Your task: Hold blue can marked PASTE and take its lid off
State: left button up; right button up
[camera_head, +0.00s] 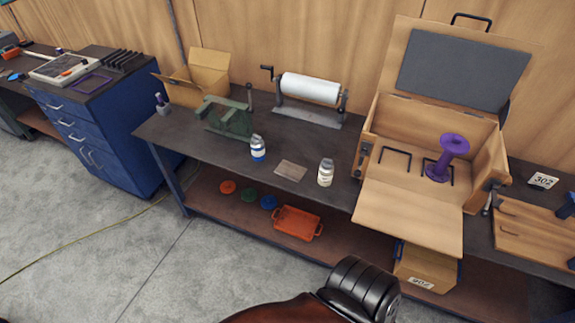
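A small blue-and-white can (258,148) stands upright on the dark workbench (222,146), left of the middle. It has a light top, and its marking is too small to read. A second small can, white with a pale label (326,173), stands upright to its right, nearer the wooden case; its label is also unreadable. I cannot read PASTE on either can. Neither gripper shows in the head view, and nothing is touching the cans.
A tan plate (291,170) lies between the cans. A green vise-like tool (228,118) and a paper roll (310,89) stand behind. An open wooden case (408,216) holds a purple flanged pipe (437,170) at right. An orange tray (297,222) sits on the lower shelf.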

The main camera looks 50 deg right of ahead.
aim_at(258, 152)
jog(key=k, duration=0.4)
jog(key=z, duration=0.7)
